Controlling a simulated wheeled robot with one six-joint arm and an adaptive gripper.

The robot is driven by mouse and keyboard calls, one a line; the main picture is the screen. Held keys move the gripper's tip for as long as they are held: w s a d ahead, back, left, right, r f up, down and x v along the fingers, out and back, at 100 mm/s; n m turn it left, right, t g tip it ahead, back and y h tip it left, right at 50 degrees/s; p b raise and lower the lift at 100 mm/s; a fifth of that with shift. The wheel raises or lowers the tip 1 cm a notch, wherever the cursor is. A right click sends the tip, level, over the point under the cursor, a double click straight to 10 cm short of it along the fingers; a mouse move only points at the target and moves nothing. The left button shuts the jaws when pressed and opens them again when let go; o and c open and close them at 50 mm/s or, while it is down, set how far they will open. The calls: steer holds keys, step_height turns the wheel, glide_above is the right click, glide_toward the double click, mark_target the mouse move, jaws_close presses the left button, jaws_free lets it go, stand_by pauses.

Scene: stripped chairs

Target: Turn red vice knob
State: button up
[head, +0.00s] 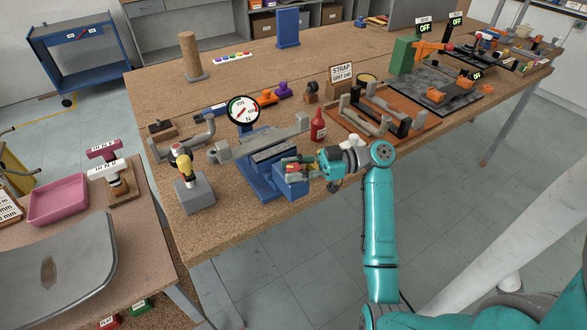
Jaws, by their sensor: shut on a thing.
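The blue vice (252,182) stands at the front edge of the wooden workbench, with grey jaws on top. A gauge (243,110) marked with numbers and a needle stands just behind it. The red knob (292,167) shows as a small patch at the vice's right front side. My gripper (299,165) reaches in from the right and is shut on the red knob. Its fingers hide most of the knob, so its angle cannot be told.
A red bottle (318,124) stands close behind my gripper. A grey block with a yellow-handled tool (194,193) is left of the vice. Open floor (455,240) lies before the bench.

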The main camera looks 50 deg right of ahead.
steer(key=shift+w+d+f, duration=0.1)
steer(key=shift+d, duration=0.1)
steer(key=o, duration=1.1)
steer(key=v, duration=1.2)
